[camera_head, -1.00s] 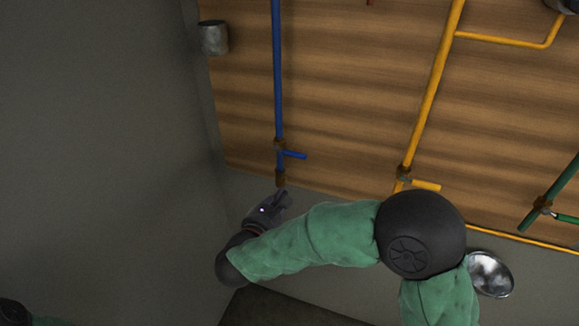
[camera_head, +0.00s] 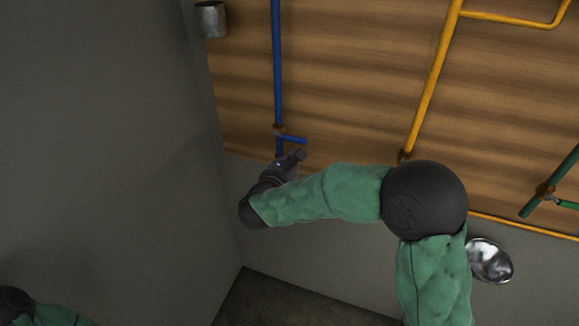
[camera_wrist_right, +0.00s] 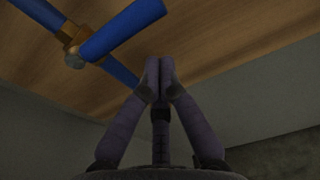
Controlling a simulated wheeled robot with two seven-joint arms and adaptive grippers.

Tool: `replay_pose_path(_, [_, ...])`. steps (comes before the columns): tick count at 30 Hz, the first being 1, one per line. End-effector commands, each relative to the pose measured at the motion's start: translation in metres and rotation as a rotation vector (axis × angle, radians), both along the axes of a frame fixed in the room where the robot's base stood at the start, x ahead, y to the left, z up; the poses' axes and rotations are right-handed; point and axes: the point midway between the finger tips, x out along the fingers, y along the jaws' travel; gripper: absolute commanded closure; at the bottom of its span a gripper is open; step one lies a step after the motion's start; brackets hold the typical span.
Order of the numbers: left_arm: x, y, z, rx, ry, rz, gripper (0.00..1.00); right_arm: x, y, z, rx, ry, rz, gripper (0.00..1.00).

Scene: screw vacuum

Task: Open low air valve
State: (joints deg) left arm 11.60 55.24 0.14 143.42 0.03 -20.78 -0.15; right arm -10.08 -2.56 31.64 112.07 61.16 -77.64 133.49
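The low air valve is on the blue pipe (camera_head: 277,65), with a brass body (camera_head: 278,131) and a blue lever handle (camera_head: 293,139) pointing right in the head view. In the right wrist view the blue handle (camera_wrist_right: 123,29) reaches up and right from the brass body (camera_wrist_right: 73,43). My right gripper (camera_head: 299,156) is just below the handle in the head view. In the right wrist view its fingers (camera_wrist_right: 159,65) are together, with nothing seen between them. A gap to the handle seems to show there. My left arm shows at the lower left, but its gripper is out of view.
A yellow pipe (camera_head: 436,75) and a green pipe with a valve (camera_head: 546,189) stand to the right on the wooden wall panel (camera_head: 340,80). A metal cup (camera_head: 211,19) is at the upper left. A shiny round metal thing (camera_head: 489,261) is at the lower right.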

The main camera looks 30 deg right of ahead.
Motion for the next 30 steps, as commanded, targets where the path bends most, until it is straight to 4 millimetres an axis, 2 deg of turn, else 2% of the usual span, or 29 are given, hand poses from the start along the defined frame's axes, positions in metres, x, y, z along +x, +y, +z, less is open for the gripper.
replay_pose_path(1, [0.000,0.000,0.001,0.000,0.000,0.000,0.60,-0.001,0.001,0.007,0.001,-0.002,0.001,1.00])
replay_pose_path(7, [0.000,0.000,0.002,0.000,0.000,0.000,0.60,-0.003,0.004,0.020,0.000,0.002,0.001,1.00])
replay_pose_path(20, [0.000,0.000,0.002,0.000,0.000,0.000,0.60,-0.003,0.004,0.021,-0.001,0.004,0.001,1.00])
replay_pose_path(30, [0.000,0.000,0.003,0.000,0.000,0.000,0.60,0.008,0.003,0.024,-0.037,0.048,-0.001,1.00])
